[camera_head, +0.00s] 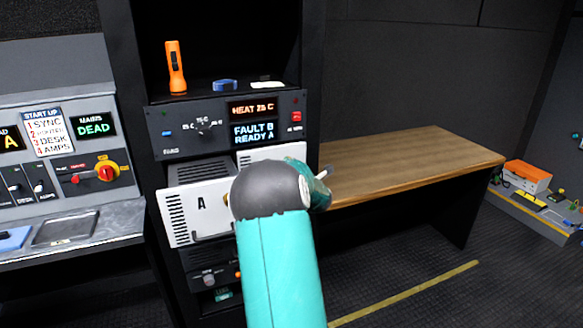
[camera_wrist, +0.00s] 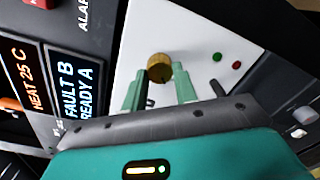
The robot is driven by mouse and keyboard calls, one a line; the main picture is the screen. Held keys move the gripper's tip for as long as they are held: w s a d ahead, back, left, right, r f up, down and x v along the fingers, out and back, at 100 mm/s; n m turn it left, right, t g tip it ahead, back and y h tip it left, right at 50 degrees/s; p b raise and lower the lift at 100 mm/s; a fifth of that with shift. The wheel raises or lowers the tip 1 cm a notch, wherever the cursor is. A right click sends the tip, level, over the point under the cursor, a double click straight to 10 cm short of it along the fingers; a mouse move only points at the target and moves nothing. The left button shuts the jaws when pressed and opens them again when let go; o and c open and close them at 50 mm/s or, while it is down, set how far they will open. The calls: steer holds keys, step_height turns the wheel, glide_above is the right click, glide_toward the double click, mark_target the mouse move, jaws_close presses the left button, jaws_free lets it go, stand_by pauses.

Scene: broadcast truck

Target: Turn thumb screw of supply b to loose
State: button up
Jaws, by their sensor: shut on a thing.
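The brass thumb screw (camera_wrist: 159,66) sits on the white front of supply B (camera_wrist: 195,30) in the wrist view. My gripper (camera_wrist: 160,78) has its two pale green fingers on either side of the screw and is shut on it. In the head view only the top of supply B (camera_head: 272,153) shows. My arm hides the screw and most of my gripper there. I cannot tell the screw's turn angle.
The control panel (camera_head: 226,122) above reads HEAT 25 C, FAULT B, READY A. An orange flashlight (camera_head: 175,66) stands on the shelf above it. A wooden bench (camera_head: 410,160) is at the right. A green light (camera_wrist: 217,57) and a red light (camera_wrist: 237,65) sit beside the screw.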

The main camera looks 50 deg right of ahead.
steer(key=shift+n, duration=1.4)
steer(key=o, duration=1)
steer(key=shift+c, duration=0.2)
steer(key=v, duration=1.3)
steer(key=shift+s+a, duration=0.25)
steer(key=shift+s, duration=0.05)
